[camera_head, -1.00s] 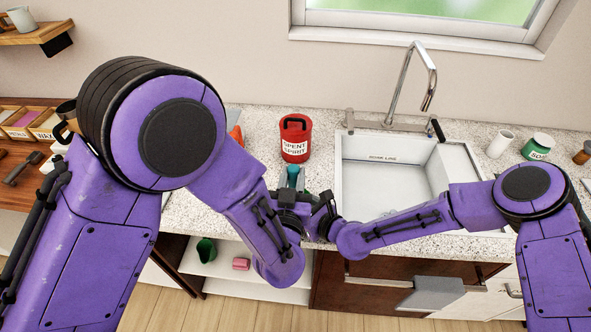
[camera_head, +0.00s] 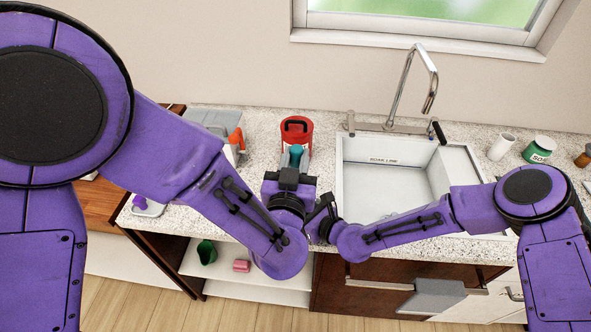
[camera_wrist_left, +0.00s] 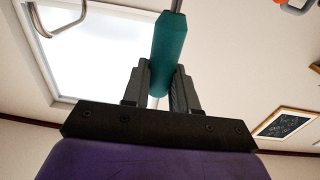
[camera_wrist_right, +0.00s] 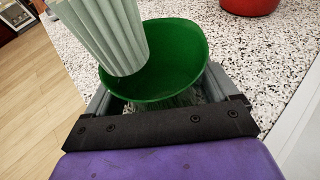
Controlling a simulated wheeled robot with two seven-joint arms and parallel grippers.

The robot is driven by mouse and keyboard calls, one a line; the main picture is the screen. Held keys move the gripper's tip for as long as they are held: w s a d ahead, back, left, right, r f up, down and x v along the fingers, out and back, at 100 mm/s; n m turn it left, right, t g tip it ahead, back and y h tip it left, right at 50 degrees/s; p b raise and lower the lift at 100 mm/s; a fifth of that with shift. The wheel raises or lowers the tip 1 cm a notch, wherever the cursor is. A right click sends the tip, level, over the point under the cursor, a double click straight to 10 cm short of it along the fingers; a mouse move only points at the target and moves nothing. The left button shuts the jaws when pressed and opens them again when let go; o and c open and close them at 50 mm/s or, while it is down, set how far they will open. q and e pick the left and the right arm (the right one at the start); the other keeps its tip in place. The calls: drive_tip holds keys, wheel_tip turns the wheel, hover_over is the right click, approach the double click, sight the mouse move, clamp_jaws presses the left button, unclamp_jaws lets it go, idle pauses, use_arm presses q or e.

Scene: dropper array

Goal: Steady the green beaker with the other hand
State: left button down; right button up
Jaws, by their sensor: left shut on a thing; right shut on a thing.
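My right gripper (camera_wrist_right: 160,98) has a finger on each side of the green beaker (camera_wrist_right: 180,60) and is shut on it, over the speckled counter. The beaker's open mouth shows in the right wrist view; in the head view my arms hide it. My left gripper (camera_wrist_left: 160,80) is shut on a teal handle (camera_wrist_left: 167,45); this handle also shows in the head view (camera_head: 296,154), in front of the red bin. A pale green ribbed cylinder (camera_wrist_right: 112,35), perhaps a brush head, is tilted at the beaker's mouth. I cannot tell whether they touch.
The red bin (camera_head: 296,135) stands behind my grippers. The white sink (camera_head: 395,180) with its tap (camera_head: 405,85) is to the right. A green-labelled jar (camera_head: 538,149) and a white cup (camera_head: 501,146) stand at far right. A green cup (camera_head: 206,251) and pink block (camera_head: 241,266) are on the lower shelf.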

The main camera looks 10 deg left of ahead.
use_arm(q)
drive_tip(key=shift+r, duration=0.45)
drive_tip(key=shift+r, duration=0.1)
drive_tip(key=shift+r, duration=3.9)
use_arm(e)
drive_tip(key=o, duration=0.9)
drive_tip(key=shift+d, duration=0.15)
